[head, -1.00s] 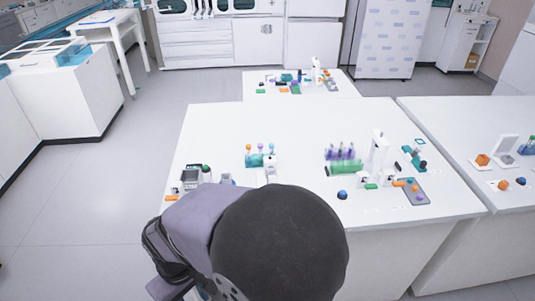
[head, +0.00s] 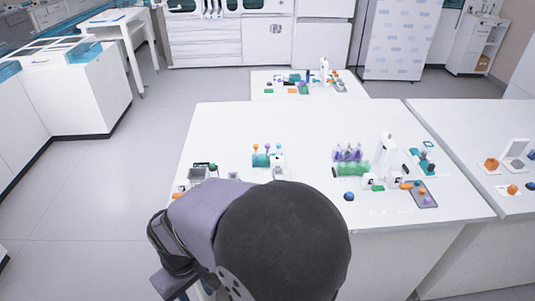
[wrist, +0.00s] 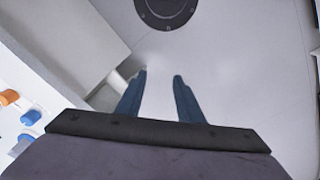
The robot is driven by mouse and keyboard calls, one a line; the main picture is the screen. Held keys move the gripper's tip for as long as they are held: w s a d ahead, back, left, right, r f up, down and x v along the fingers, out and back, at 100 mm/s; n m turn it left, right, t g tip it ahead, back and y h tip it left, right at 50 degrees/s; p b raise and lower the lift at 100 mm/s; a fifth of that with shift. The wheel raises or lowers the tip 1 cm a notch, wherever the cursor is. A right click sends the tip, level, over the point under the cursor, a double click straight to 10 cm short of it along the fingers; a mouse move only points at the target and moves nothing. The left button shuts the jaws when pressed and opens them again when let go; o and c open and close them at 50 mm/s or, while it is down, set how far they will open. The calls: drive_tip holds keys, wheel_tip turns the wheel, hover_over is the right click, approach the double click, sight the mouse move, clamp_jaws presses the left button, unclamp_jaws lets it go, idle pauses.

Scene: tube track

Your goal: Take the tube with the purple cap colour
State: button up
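A small teal rack (head: 261,160) stands on the near white table in the head view. Several thin tubes stand upright in it, with orange, purple and light blue caps. The purple-capped tube (head: 267,149) is between the orange one (head: 255,148) and the light blue one (head: 279,148). My gripper (wrist: 158,78) shows in the wrist view with its two blue fingers apart and nothing between them. It points at pale floor, away from the rack. My gripper is not visible in the head view, where my own arm fills the lower middle.
A green rack (head: 353,169) with purple-topped items stands right of the teal rack, beside a white upright device (head: 385,155). A dark blue round object (head: 349,196) lies near the front edge. A grey tray (head: 423,196) is at the right. Table behind the racks is clear.

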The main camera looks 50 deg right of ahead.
drive_tip(key=w+d+r+m+h+p, duration=0.1)
drive_tip(key=w+d+r+m, duration=0.3)
drive_tip(key=w+d, duration=0.6)
drive_tip(key=w+d+r+m+h+p, duration=0.15)
drive_tip(key=w+d+r+m, duration=0.25)
drive_tip(key=w+d, duration=0.65)
drive_tip(key=m+h+p, duration=0.2)
drive_tip(key=m+p, duration=0.1)
drive_tip(key=m, duration=0.8)
approach(266, 145)
wheel_tip(266, 145, down, 2)
drive_tip(key=w, duration=0.1)
drive_tip(key=shift+s+d+f+m+g, duration=0.2)
drive_tip(key=shift+d+f+m+g, duration=0.1)
drive_tip(key=shift+d+g, duration=0.1)
drive_tip(key=shift+x, duration=1.55)
drive_tip(key=f+p, duration=0.1)
drive_tip(key=d+f+p, duration=0.1)
drive_tip(key=shift+s+d+p, duration=0.2)
drive_tip(key=shift+p, duration=0.2)
drive_tip(key=shift+p+x, duration=0.45)
drive_tip(key=shift+x, duration=0.35)
drive_tip(key=shift+a, duration=0.1)
